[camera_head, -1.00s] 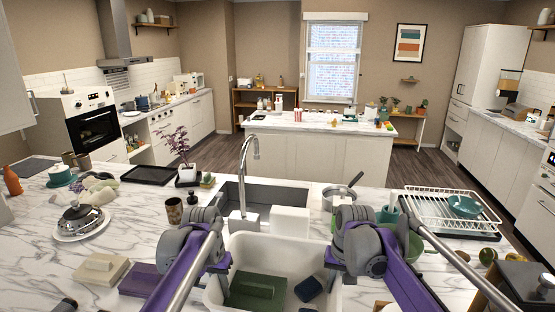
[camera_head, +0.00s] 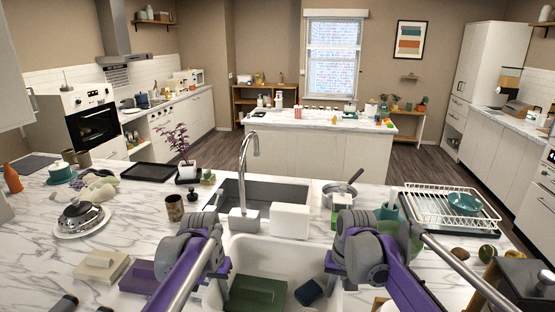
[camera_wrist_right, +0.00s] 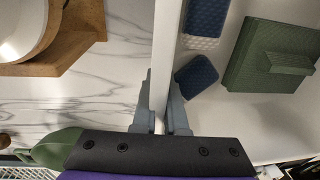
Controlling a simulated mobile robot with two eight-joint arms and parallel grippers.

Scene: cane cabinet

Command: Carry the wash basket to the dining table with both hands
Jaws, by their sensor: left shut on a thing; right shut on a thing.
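The wash basket (camera_head: 272,256) is a white open tub at the bottom middle of the head view, on or just above the marble counter; its underside is hidden. It holds a green box-like item (camera_head: 256,292) and a dark blue item (camera_head: 309,292). My left gripper (camera_head: 222,284) is shut on its left rim; the fingertips are partly hidden. My right gripper (camera_head: 331,266) is shut on its right rim. In the right wrist view, my right gripper (camera_wrist_right: 161,108) pinches the white basket wall (camera_wrist_right: 164,52). I cannot identify a dining table.
The sink (camera_head: 262,192) with its faucet and a white block (camera_head: 290,221) lie just beyond the basket. A dish rack (camera_head: 450,212) and pot (camera_head: 341,192) stand right. A domed dish (camera_head: 82,218) and boxes (camera_head: 101,265) stand left. An island (camera_head: 320,150) stands beyond.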

